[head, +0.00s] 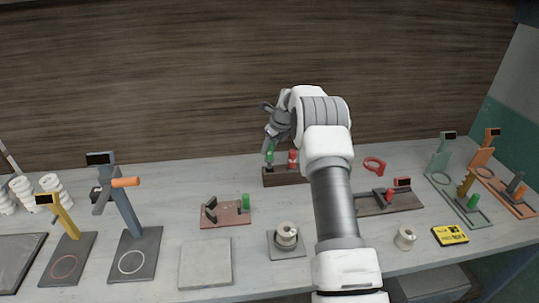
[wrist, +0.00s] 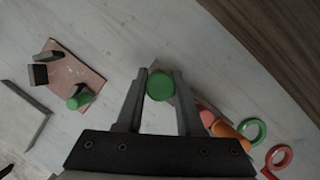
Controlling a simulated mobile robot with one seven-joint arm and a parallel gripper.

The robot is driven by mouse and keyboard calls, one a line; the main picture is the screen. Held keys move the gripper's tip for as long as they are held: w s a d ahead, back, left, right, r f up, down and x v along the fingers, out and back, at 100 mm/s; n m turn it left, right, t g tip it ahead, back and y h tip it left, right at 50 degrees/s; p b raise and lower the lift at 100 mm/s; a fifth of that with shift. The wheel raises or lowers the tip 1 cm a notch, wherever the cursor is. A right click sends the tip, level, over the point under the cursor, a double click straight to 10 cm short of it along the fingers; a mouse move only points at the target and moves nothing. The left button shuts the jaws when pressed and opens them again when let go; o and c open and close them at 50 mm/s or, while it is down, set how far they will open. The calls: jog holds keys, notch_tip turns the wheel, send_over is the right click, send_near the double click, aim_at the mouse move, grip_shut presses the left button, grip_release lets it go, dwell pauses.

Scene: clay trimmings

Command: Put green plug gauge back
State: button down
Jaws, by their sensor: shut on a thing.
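My gripper (head: 271,143) is at the back middle of the bench, with its fingers pointing down. It is shut on the green plug gauge (head: 270,157), whose round green end (wrist: 160,86) shows between the fingers in the wrist view. The gauge is over the left part of a dark brown rack (head: 285,178). I cannot tell whether its lower end is in the rack or just above it. A red plug gauge (head: 292,157) stands upright in the rack, right of the green one.
Left of the rack is a pink plate (head: 226,220) with a dark fixture and another green cylinder (head: 246,202). A red ring (head: 374,165) lies right of my arm; a green ring (wrist: 252,131) shows in the wrist view. A spool (head: 287,234) stands in front.

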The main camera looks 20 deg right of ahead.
aim_at(270, 157)
jog(key=shift+f+p, duration=0.3)
jog(key=shift+f, duration=1.6)
jog(key=shift+f, duration=0.1)
jog(key=shift+f, duration=0.3)
jog(key=c, duration=0.5)
grip_release()
jog(key=shift+c, duration=0.2)
